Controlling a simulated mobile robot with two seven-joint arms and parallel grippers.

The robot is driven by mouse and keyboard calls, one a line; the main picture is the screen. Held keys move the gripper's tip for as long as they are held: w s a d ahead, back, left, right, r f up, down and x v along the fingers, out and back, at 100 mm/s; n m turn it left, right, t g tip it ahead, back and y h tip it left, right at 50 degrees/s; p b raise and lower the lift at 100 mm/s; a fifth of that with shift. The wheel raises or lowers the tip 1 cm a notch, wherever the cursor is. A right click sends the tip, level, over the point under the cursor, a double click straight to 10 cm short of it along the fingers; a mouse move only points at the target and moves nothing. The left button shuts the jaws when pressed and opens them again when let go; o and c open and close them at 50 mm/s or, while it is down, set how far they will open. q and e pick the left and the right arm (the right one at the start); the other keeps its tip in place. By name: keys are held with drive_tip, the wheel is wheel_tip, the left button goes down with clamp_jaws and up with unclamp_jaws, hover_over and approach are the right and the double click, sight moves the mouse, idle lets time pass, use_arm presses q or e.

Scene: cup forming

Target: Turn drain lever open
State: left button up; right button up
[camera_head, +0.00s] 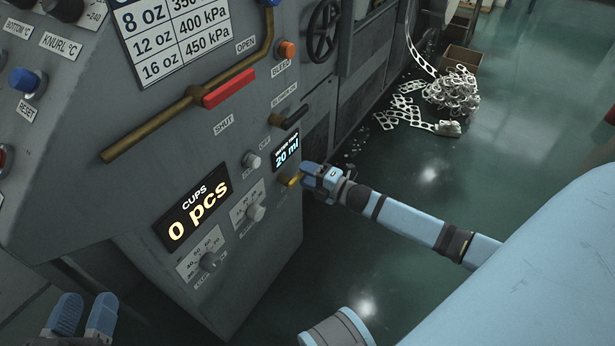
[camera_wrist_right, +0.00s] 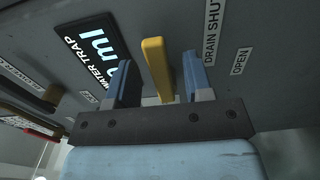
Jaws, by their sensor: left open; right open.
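The yellow drain lever (camera_head: 289,180) sticks out of the machine's side panel, just below the lit 20 ml water trap display (camera_head: 287,149). In the right wrist view the lever (camera_wrist_right: 158,68) stands between the two blue fingers of my right gripper (camera_wrist_right: 160,82), with a gap on either side. My right gripper (camera_head: 309,176) is open around the lever. The labels DRAIN SHUT (camera_wrist_right: 212,32) and OPEN (camera_wrist_right: 240,61) are beside it in that view. My left gripper (camera_head: 84,314) is open and empty at the lower left, away from the panel.
Above are a red-handled lever (camera_head: 229,88) on a brass pipe, an orange button (camera_head: 287,49) and a black lever (camera_head: 295,116). A CUPS display (camera_head: 193,207) reads 0 pcs, with knobs near it. White scrap (camera_head: 452,92) lies on the floor at the back.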

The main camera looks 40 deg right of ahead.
clamp_jaws()
